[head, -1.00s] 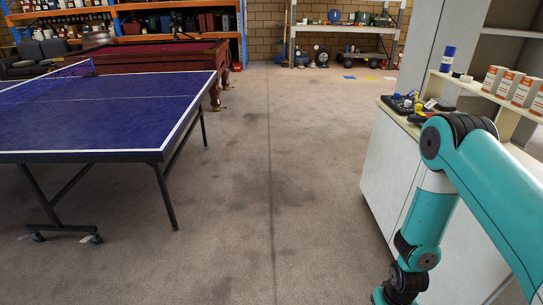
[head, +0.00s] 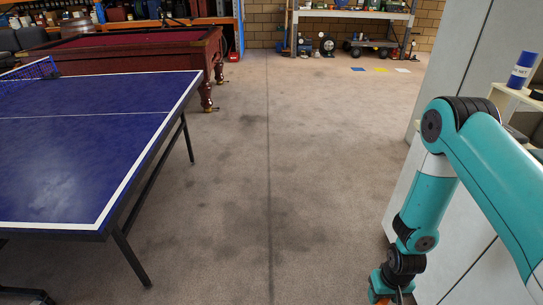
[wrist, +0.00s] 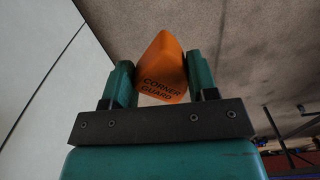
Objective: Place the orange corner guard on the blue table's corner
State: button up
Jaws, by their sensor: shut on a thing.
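The orange corner guard (wrist: 162,68), marked "CORNER GUARD", is held between the two fingers of my gripper (wrist: 160,82) in the wrist view. In the head view my arm hangs down at the right, and only a sliver of orange shows by my gripper (head: 388,298) at the bottom edge. The blue table (head: 85,150), a table-tennis table with white edge lines, stands at the left, apart from my gripper. Its near right corner (head: 104,236) is in view and bare.
Open carpet (head: 270,170) lies between the table and the white cabinet (head: 450,200) at the right. A red pool table (head: 135,55) stands behind the blue table. Shelving (head: 350,25) lines the back wall. Table legs (head: 130,255) reach the floor at the left.

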aim_at(89, 219)
jog(key=i, duration=3.25)
jog(key=u, duration=3.05)
